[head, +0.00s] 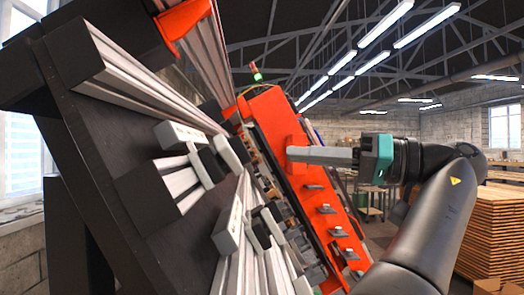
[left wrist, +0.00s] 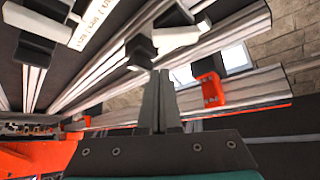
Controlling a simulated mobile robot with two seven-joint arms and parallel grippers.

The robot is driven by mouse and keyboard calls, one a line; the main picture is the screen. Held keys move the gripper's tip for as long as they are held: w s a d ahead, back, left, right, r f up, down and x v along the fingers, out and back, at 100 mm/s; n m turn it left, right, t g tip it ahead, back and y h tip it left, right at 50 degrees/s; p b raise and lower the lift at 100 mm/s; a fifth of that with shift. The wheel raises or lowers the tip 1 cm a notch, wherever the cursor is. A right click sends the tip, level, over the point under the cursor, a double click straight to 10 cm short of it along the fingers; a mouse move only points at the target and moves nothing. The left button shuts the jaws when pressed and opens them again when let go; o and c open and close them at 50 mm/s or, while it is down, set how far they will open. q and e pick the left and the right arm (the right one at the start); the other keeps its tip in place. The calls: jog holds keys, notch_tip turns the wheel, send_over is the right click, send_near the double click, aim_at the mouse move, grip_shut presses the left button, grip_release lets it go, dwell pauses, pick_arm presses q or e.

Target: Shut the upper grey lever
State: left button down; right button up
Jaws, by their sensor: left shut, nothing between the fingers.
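My left gripper (head: 291,153) has teal trim and its pale fingers are shut and empty. In the head view it points left, in front of the orange panel. Left of it on the dark frame are grey lever-like parts: an upper one (head: 178,135) and a lower one (head: 229,228), with black blocks beside them. I cannot tell for sure which is the upper grey lever or how far it stands open. In the left wrist view the closed fingers (left wrist: 160,78) point up toward a grey part with a dark end (left wrist: 178,38); contact cannot be told.
Grey slotted rails (head: 150,85) run along the dark frame. The orange panel (head: 290,130) carries several small brackets behind my gripper. An orange bracket (left wrist: 209,84) sits on a rail in the left wrist view. Stacked wooden boards (head: 490,225) stand at the right.

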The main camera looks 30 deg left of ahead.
aim_at(229, 156)
pick_arm(q)
jog(key=s+a, duration=0.2)
jog(key=a, duration=0.7)
jog(key=shift+a+r, duration=0.3)
jog(key=shift+a, duration=0.1)
pick_arm(e)
jog(key=shift+s, duration=0.9)
pick_arm(q)
jog(key=shift+a, duration=0.1)
